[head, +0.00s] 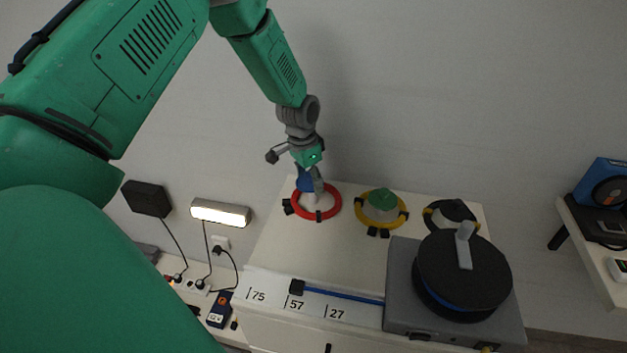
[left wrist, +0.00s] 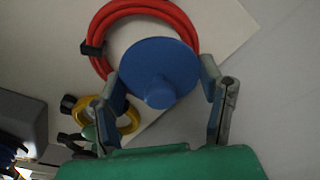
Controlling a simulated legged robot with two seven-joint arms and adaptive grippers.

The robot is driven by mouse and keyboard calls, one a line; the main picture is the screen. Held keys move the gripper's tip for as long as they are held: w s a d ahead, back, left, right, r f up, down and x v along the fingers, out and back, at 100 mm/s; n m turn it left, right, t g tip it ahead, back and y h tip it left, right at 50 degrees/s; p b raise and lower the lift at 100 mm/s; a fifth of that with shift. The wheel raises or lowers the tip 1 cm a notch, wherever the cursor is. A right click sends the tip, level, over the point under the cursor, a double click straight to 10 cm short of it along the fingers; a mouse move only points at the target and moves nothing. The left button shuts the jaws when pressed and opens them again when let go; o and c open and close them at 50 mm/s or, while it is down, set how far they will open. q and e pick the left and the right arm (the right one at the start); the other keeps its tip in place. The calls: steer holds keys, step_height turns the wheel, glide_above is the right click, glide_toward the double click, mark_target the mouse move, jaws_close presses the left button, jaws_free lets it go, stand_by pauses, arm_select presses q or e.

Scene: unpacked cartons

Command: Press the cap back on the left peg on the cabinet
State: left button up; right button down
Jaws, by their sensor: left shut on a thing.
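My left gripper (head: 311,184) is at the left peg (head: 311,199) on the white cabinet (head: 272,243). It is shut on a blue cap (head: 303,181), a round disc with a knob. In the left wrist view the blue cap (left wrist: 158,62) lies between the two fingers of my left gripper (left wrist: 163,75). A red coil (head: 333,206) lies around the left peg and shows behind the cap in the wrist view (left wrist: 187,22). The cap and fingers hide much of the peg, so I cannot tell whether they touch. My right gripper is not in view.
A green-capped peg (head: 382,199) with a yellow coil (head: 362,220) and a dark-topped peg (head: 454,211) stand to the right. A grey box with a black reel (head: 463,272) occupies the front right. A blue rod (head: 345,294) lies along the front edge.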

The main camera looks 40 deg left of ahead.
arm_select(q)
steer(key=shift+a, duration=0.1)
steer(key=shift+d, duration=0.9)
steer(key=shift+f, duration=0.1)
steer(key=shift+a+f, duration=0.35)
steer(key=shift+a, duration=0.3)
steer(key=o, duration=1)
steer(key=shift+o, duration=0.6)
steer(key=shift+d, duration=0.3)
steer(key=o, duration=0.3)
steer(key=shift+r, duration=0.1)
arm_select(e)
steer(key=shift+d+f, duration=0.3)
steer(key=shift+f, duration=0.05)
arm_select(q)
steer(key=shift+a, duration=0.1)
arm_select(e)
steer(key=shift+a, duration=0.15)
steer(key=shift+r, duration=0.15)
